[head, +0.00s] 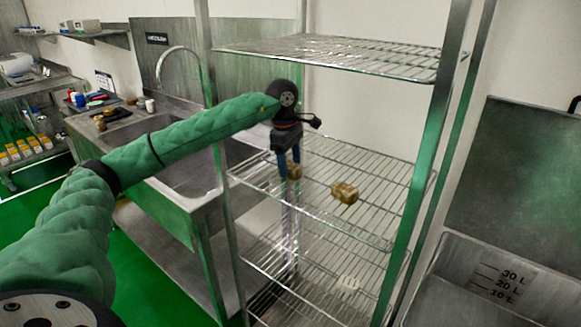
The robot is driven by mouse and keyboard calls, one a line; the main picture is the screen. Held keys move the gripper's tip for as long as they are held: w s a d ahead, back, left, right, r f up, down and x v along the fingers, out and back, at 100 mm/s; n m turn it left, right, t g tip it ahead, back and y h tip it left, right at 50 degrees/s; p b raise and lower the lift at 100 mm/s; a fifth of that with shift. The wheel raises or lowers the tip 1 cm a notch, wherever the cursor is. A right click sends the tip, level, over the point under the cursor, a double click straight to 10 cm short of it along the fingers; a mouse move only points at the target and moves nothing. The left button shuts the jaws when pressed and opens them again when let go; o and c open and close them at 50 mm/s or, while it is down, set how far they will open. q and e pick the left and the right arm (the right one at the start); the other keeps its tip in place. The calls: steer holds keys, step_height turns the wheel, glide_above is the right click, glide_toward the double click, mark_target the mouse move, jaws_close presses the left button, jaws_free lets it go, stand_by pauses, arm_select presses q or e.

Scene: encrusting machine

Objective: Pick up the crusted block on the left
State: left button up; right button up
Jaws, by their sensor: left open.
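My right gripper is not in view.
Metal posts (424,150) frame the rack, with another wire shelf (340,56) above the gripper and more shelves below. A sink (190,172) stands to the left and a metal bin (500,290) to the right.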

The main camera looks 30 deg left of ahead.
arm_select(q)
steer(key=shift+f, duration=0.85)
steer(key=shift+d, duration=0.1)
steer(key=c, duration=1.2)
steer(key=shift+o, duration=0.2)
steer(key=shift+r, duration=0.1)
